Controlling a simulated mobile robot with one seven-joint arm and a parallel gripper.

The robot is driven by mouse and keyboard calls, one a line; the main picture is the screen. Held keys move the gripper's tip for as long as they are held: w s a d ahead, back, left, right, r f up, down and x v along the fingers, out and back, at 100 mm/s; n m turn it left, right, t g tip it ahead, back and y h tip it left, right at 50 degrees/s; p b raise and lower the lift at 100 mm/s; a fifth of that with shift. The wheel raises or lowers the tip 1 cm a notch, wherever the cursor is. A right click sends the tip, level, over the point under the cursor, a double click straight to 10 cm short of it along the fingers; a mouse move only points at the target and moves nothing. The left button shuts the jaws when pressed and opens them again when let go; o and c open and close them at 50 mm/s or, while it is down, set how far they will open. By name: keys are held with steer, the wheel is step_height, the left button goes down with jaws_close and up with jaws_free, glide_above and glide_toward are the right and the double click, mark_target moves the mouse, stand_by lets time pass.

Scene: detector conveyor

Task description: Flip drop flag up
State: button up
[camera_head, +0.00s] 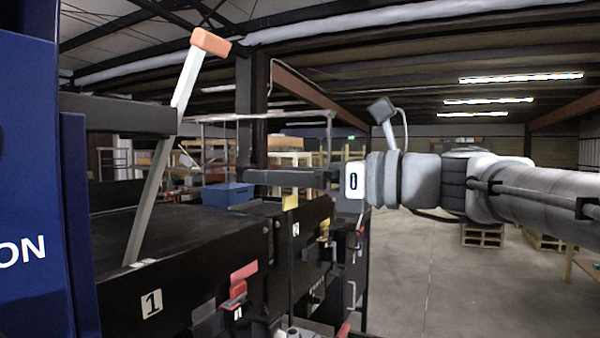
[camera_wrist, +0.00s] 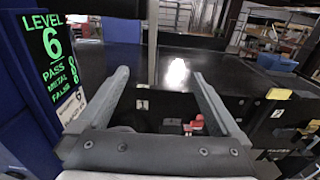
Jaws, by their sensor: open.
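A pale, flat pole with an orange tip, which looks like the drop flag (camera_head: 186,78), stands up from the conveyor in the head view. It leans to the right at its top and passes a dark horizontal bar. In the wrist view a pale upright strip, apparently the same pole (camera_wrist: 152,45), shows beyond the fingertips and between them in the picture; its tip is out of view. My gripper (camera_head: 247,178) points left over the conveyor, to the right of the pole in the head view. In the wrist view my gripper (camera_wrist: 161,78) is open, with nothing between its fingers.
The dark conveyor (camera_head: 165,235) has a red fitting (camera_head: 238,285) on its side. A blue bin (camera_head: 228,195) stands behind it. The blue detector cabinet (camera_head: 30,170) is at left; its lit display (camera_wrist: 52,50) shows in the wrist view. Open floor lies at right.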

steer(key=x, duration=1)
steer(key=shift+w+a, duration=0.2)
steer(key=shift+a, duration=0.1)
jaws_close()
stand_by(0.6)
steer(key=c, duration=1.5)
jaws_free()
steer(key=shift+c, duration=0.2)
steer(key=o, duration=1.5)
steer(key=shift+o, duration=0.2)
steer(key=shift+d, duration=0.15)
